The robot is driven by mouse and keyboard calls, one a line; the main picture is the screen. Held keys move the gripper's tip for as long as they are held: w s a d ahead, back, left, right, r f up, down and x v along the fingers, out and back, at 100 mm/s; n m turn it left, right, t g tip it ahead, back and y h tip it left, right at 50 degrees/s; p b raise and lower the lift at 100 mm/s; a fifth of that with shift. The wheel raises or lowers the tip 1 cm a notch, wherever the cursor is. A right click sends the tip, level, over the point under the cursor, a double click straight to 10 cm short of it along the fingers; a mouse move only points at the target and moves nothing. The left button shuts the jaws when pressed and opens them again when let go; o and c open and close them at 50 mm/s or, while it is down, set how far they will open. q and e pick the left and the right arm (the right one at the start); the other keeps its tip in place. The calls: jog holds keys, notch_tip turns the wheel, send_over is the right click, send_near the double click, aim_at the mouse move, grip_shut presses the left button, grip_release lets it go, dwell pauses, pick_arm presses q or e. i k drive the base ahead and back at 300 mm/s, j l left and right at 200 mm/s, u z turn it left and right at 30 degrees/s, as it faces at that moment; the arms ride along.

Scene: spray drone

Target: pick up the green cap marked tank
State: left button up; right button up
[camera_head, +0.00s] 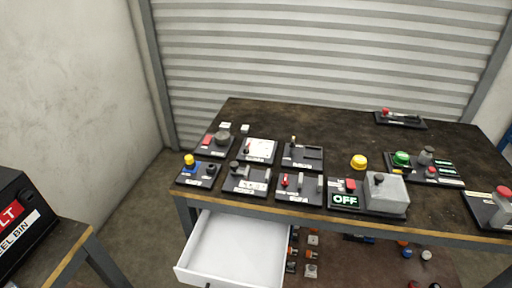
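A round green cap (401,158) sits on a dark panel (424,180) towards the right of the workbench. Its marking is too small to read. A grey knob-like part (427,153) stands just right of it, and a yellow cap (359,161) lies to its left on the bench top. Neither of my grippers shows in the head view.
The dark workbench (330,122) carries several control panels, including a grey box (386,194) beside an OFF sign (345,200). An open white drawer (232,245) juts out at the front left. A black bin (22,222) stands at far left. The bench's back middle is clear.

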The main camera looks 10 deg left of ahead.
aim_at(401, 158)
jog(key=u, duration=0.65)
jog(key=z, duration=1.45)
jog(key=u, duration=0.5)
jog(key=i+l+u, duration=0.1)
jog(key=l+u, duration=0.2)
jog(key=i+l+u, duration=0.1)
jog(key=l+u, duration=0.55)
jog(key=l, duration=0.15)
